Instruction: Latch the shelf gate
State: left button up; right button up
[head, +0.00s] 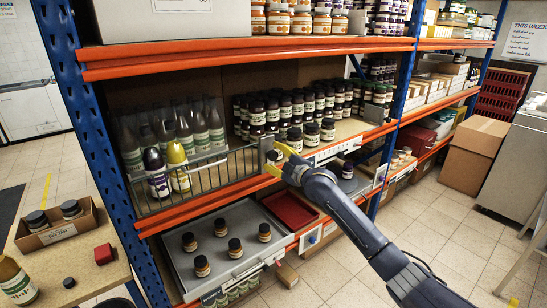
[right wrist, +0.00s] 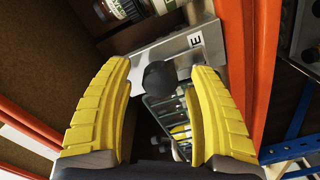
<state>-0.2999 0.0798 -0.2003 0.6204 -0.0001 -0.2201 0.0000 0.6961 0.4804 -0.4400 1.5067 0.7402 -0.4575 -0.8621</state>
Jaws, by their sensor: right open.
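The shelf gate (head: 200,180) is a grey wire panel along the front of the middle shelf, with bottles behind it. Its right end has a metal plate, seen in the right wrist view as a silver plate (right wrist: 190,45) with a letter E label. A dark round knob (right wrist: 158,76) stands out from that plate. My right gripper (head: 279,160) is at the gate's right end. In the right wrist view its yellow fingers (right wrist: 160,90) are open, one on each side of the knob, with gaps visible between. The latch catch cannot be made out. My left gripper is out of view.
Several dark-lidded jars (head: 290,108) stand on the shelf just right of the gate. A grey tray (head: 185,262) with several small jars lies below. Orange shelf beams (head: 210,198) run along the front, and a blue upright (head: 85,110) stands at the left.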

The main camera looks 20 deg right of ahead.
jog(key=shift+w, duration=0.3)
jog(key=shift+a, duration=0.1)
jog(key=shift+c, duration=0.4)
grip_shut()
